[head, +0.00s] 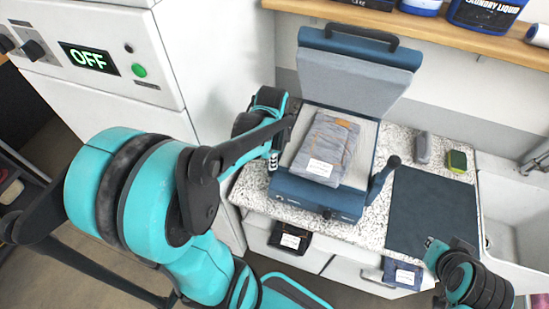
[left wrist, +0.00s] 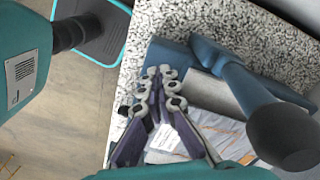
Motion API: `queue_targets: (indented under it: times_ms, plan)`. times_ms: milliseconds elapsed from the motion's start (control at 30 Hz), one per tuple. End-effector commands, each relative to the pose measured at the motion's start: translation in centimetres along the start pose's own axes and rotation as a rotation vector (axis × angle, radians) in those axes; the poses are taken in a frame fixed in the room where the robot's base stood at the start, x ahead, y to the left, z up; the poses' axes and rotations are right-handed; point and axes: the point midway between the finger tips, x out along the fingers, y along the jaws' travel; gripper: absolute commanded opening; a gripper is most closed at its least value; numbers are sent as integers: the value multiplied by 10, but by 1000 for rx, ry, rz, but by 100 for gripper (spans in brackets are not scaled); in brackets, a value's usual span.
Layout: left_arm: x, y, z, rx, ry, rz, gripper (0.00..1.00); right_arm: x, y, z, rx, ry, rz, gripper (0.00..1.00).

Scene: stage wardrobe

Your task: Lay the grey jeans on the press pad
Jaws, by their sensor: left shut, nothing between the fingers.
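The grey jeans (head: 330,143) lie folded, with a white label, on the pale press pad (head: 366,165) of the open blue press. They sit fairly flat and appear to be within the pad. In the left wrist view the jeans (left wrist: 222,135) show partly behind the fingers. My left gripper (head: 274,162) is at the press's left edge, beside the jeans and apart from them. In the left wrist view its fingers (left wrist: 160,85) are together with nothing between them. My right gripper (head: 434,245) is at the lower right, near the counter's front edge; its fingertips are too small to read.
The press's padded lid (head: 355,82) stands raised behind the pad. Its dark handle lever (head: 383,178) sticks up at the right. A dark blue mat (head: 432,212), a grey block (head: 423,147) and a green-topped item (head: 457,161) lie on the counter. A sink (head: 505,215) is at right.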

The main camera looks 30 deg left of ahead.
Motion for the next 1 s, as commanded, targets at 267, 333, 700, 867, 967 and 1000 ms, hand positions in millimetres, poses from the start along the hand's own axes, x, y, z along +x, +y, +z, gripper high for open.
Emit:
queue_targets:
  times_ms: [267, 333, 700, 867, 967, 1000]
  plan:
    - [59, 0, -3, 1, 1, -1, 0, 15, 0, 11, 1, -1, -1, 0]
    - [55, 0, -17, 4, 0, -1, 0, 14, 0, 10, 1, -1, -1, 0]
    - [54, 0, -40, -1, 0, 0, 0, 14, 0, 10, 1, -1, -1, 0]
    - [54, 0, -40, -1, 0, 0, 0, 14, 0, 10, 1, -1, -1, 0]
    - [54, 0, -41, 0, 0, 0, 0, 14, 0, 10, 1, -1, -1, 0]
    - [54, 0, -44, 1, 0, 0, 0, 15, 0, 11, 1, -1, -1, 0]
